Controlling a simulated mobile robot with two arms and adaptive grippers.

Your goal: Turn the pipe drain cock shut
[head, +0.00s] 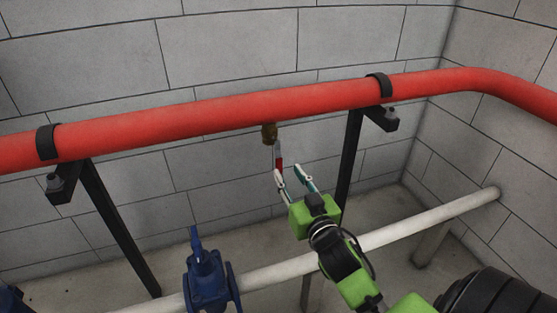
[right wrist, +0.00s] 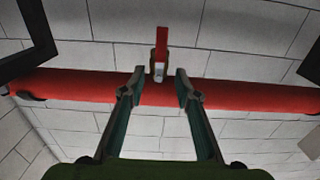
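The drain cock (head: 269,134) is a small brass fitting under the red pipe. Its lever (head: 279,158) hangs down, with a grey upper part and a red grip. My right gripper (head: 289,172) is open below the cock, its fingertips close to the lever's lower end. In the right wrist view the lever (right wrist: 161,42) stands centred beyond the gap between the open fingertips (right wrist: 160,78). I cannot tell whether a finger touches it. The brass body is not clear in that view. My left gripper is not in view.
The red pipe (head: 220,112) runs along the block wall, held by clamps on dark brackets (head: 348,160). A blue valve (head: 205,278) stands on the white pipe (head: 390,236) low in front. Free air lies around the cock below the red pipe.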

